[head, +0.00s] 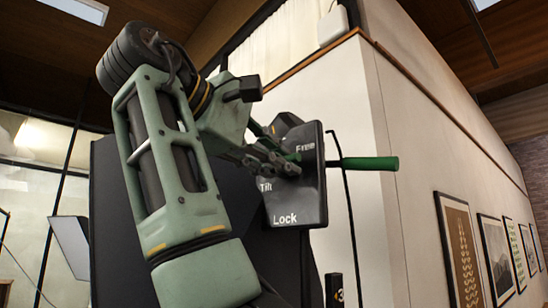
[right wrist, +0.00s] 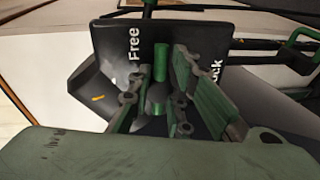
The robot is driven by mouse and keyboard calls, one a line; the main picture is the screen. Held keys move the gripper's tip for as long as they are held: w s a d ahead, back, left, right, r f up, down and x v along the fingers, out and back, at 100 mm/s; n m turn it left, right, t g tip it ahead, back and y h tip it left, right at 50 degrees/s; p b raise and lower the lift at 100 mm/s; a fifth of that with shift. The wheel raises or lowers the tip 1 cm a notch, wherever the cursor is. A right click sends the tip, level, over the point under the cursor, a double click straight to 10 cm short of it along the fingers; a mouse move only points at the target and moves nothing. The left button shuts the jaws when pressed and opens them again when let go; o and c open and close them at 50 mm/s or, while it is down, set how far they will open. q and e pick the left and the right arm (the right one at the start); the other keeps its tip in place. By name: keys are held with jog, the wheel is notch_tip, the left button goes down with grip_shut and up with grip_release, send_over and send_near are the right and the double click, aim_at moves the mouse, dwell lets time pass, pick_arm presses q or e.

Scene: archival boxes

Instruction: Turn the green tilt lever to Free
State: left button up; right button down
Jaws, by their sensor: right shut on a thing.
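A dark plate (head: 309,190) carries the white words Free, Tilt and Lock. The green tilt lever (head: 293,157) is mostly hidden by my right gripper (head: 285,164) in the head view; a short green part shows close to Free. In the right wrist view the lever (right wrist: 160,62) stands between the two fingers of my right gripper (right wrist: 158,98), and lies nearer the word Free than the partly covered word Lock. My right gripper is shut on the lever. My left gripper is not in view.
A separate green handle (head: 366,163) sticks out to the right past the plate. A pale wall (head: 410,150) with several framed pictures (head: 458,245) runs along the right. A dark panel (head: 108,215) stands behind my arm.

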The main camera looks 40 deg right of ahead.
jog(key=shift+n, duration=0.5)
jog(key=shift+r, duration=0.1)
jog(key=c, duration=1.8)
grip_release()
jog(key=shift+w+d, duration=0.1)
jog(key=shift+w, duration=0.05)
